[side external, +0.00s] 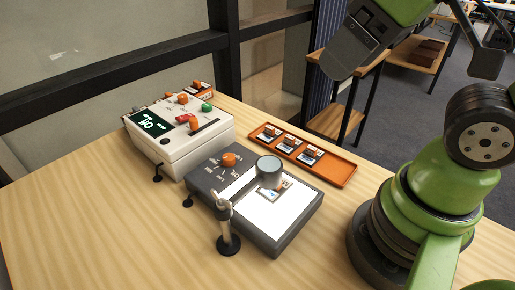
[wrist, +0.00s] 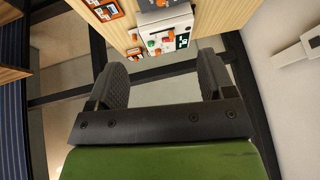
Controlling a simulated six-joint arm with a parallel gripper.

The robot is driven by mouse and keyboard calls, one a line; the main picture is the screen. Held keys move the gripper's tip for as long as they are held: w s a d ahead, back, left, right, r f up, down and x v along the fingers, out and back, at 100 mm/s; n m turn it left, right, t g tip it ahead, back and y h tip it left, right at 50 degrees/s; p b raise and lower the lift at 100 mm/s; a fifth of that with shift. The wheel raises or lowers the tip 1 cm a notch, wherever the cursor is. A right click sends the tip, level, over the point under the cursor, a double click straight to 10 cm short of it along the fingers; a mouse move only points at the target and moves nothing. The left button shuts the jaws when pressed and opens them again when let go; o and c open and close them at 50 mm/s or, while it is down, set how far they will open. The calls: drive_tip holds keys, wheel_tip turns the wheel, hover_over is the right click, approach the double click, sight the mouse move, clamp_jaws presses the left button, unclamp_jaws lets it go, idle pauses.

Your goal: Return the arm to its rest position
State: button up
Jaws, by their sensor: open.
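My gripper (wrist: 168,76) shows in the wrist view with its two dark, ribbed fingers wide apart. Nothing is between them. It is raised well away from the wooden table (wrist: 208,14), which shows only at the top of that view. In the side external view my green arm stands at the right, its upper part reaching up past the top edge of the picture.
A white control box (side external: 182,142) with a display reading "Off", a dark light box (side external: 292,232) with a grey cylinder (side external: 269,172), a small stand (side external: 228,243) and an orange tray (side external: 343,172) of slides occupy the table. A dark frame (side external: 90,62) runs behind. The table's front left is clear.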

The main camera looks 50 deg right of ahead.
drive_tip(key=m, duration=0.1)
drive_tip(key=r+m+t, duration=0.1)
drive_tip(key=s+m, duration=0.1)
drive_tip(key=m, duration=0.1)
drive_tip(key=shift+s+r+y, duration=0.1)
drive_tip(key=shift+r+y, duration=0.15)
drive_tip(key=shift+y, duration=0.05)
